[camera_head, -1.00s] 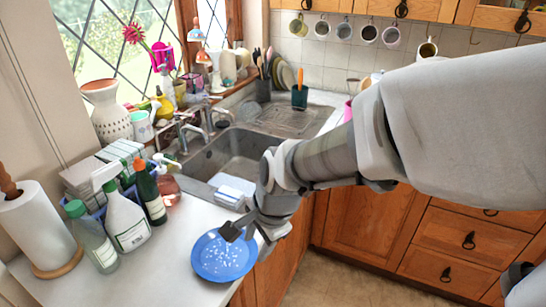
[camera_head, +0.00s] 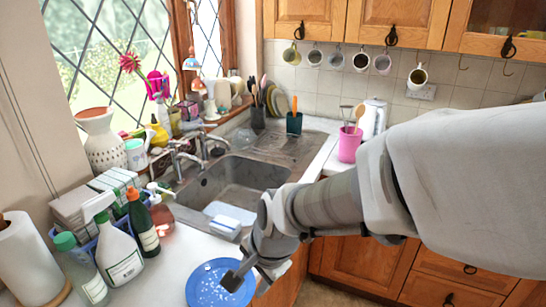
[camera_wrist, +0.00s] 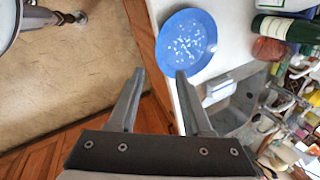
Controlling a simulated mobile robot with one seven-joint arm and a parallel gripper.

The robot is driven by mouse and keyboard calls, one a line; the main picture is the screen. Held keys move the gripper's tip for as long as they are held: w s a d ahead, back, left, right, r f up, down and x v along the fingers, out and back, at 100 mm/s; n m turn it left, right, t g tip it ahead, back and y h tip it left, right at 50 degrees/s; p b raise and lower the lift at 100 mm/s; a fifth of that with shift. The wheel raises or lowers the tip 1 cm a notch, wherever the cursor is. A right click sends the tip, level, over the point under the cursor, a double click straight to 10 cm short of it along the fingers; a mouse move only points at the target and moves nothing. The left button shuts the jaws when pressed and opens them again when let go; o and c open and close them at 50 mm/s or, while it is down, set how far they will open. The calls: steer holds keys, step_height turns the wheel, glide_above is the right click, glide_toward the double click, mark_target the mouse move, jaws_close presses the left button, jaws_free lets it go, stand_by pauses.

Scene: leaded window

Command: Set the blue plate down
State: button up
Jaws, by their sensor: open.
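The blue plate (camera_head: 205,287), speckled with white, lies on the white counter near its front edge. In the wrist view the plate (camera_wrist: 187,42) is whole, beyond my fingertips, with its near side reaching to or slightly over the counter edge. My gripper (camera_wrist: 160,72) is open, with nothing between its fingers. The right finger's tip appears close to the plate's rim; I cannot tell if they touch. In the head view my gripper (camera_head: 238,276) overlaps the plate's right side and hides part of it.
A sink (camera_head: 232,182) with a white-and-blue box (camera_head: 226,225) at its near edge lies behind the plate. A spray bottle (camera_head: 118,255) and a dark green bottle (camera_head: 143,228) stand left of it. A pink cup (camera_head: 349,145) stands farther back. Wooden cabinets and open floor lie right.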

mark_target(240, 306)
steer(key=b+x, duration=0.3)
steer(key=x, duration=1.2)
steer(key=shift+w+f, duration=0.15)
steer(key=shift+f, duration=0.15)
jaws_close()
stand_by(0.7)
